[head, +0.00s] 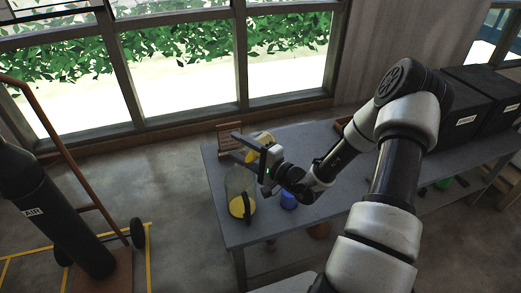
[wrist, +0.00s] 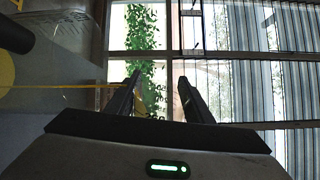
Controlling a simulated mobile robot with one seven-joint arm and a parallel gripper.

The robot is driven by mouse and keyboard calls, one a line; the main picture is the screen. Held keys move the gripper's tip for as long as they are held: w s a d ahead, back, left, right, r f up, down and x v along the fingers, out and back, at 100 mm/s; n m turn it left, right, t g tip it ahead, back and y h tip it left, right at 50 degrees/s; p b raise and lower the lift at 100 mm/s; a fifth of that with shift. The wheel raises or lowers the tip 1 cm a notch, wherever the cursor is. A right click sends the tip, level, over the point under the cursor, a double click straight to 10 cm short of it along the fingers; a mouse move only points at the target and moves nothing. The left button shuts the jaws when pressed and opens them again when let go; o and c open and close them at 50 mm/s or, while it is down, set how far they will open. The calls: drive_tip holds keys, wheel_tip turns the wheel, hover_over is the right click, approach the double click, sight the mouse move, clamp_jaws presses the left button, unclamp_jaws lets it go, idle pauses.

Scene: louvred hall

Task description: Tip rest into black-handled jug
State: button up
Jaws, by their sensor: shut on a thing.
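A clear jug (head: 238,184) with a black handle stands upright on the near left end of the grey table, with yellow contents in its bottom. My gripper (head: 243,147) is above the jug's mouth, turned sideways. It is shut on a clear vessel with yellow contents (head: 261,138), which looks tilted and is partly hidden behind the fingers. In the wrist view the two dark fingers (wrist: 160,92) stand apart, with a small yellowish patch by the left one. I cannot tell whether anything is flowing into the jug.
A blue cup (head: 288,200) stands on the grey table (head: 232,233) right of the jug, under my arm. A brown wooden rack (head: 229,138) is behind the jug. Black boxes (head: 468,108) stand at the table's far right. A gas cylinder on a trolley (head: 55,215) is on the floor at left.

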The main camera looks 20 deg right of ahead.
drive_tip(key=shift+s+a+n+b, duration=0.1)
drive_tip(key=shift+a+n+b, duration=0.1)
drive_tip(key=shift+n+b, duration=0.35)
drive_tip(key=shift+s+a+n+b, duration=0.15)
drive_tip(key=shift+n+b, duration=0.25)
drive_tip(key=shift+n, duration=0.25)
drive_tip(key=shift+r, duration=0.15)
drive_tip(key=shift+w+d+p, duration=0.1)
drive_tip(key=shift+p, duration=0.2)
drive_tip(key=shift+w+d+m+p, duration=0.15)
drive_tip(key=shift+m+p, duration=0.2)
drive_tip(key=shift+m, duration=0.35)
drive_tip(key=shift+w+d+f+m, duration=0.1)
drive_tip(key=shift+d+f+m, duration=0.15)
drive_tip(key=shift+m, duration=0.75)
